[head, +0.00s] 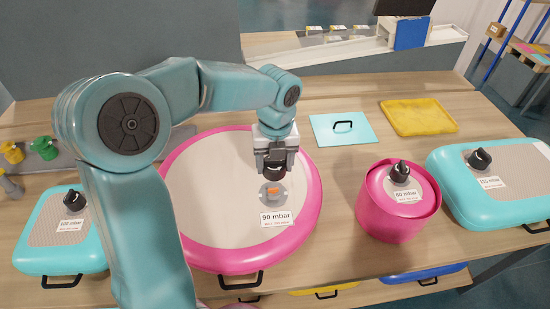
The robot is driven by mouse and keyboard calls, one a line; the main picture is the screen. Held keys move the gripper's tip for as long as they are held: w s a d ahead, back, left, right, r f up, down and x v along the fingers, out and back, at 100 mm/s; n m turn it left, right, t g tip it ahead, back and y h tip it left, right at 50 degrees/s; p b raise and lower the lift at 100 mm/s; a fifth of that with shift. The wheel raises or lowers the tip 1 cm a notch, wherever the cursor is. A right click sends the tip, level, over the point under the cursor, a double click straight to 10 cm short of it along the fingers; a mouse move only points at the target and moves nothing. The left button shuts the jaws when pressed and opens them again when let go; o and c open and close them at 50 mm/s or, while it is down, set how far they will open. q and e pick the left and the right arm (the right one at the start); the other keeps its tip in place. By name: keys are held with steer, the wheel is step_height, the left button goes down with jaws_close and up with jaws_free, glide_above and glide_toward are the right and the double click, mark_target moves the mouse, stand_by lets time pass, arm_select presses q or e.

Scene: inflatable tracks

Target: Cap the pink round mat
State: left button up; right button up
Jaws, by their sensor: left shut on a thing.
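The pink round mat (300,215) lies flat on the wooden table, with a pink rim and a pale top. Its grey valve (272,196) with an orange centre is uncovered near the right of the top, above a "90 mbar" label (276,219). My left gripper (274,165) points down, shut on a black cap (275,173). The cap is just above and behind the valve in the picture; a small gap seems to separate them. My left arm hides part of the mat's left side. My right gripper is out of view.
A pink drum (385,222) with a capped valve stands to the right. Turquoise mats lie at far left (35,235) and far right (465,205), both capped. A turquoise lidded panel (342,138) and a yellow cloth (420,116) lie behind. Yellow and green valves (43,148) stand at left.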

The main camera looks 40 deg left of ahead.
arm_select(q)
steer(key=shift+s+a, duration=0.1)
steer(key=shift+a, duration=0.15)
steer(key=shift+w+f, duration=0.25)
steer(key=shift+f, duration=0.1)
steer(key=shift+d+f, duration=0.2)
steer(key=shift+f, duration=0.05)
steer(key=shift+s+d+f+b, duration=0.1)
steer(key=shift+f+b, duration=0.2)
steer(key=shift+b, duration=0.15)
steer(key=f+b, duration=0.1)
steer(key=f, duration=0.1)
steer(key=f+b, duration=0.1)
steer(key=shift+a+f, duration=0.2)
steer(key=shift+f, duration=0.15)
steer(key=shift+f+b, duration=0.2)
steer(key=shift+b, duration=0.2)
steer(key=shift+s, duration=0.1)
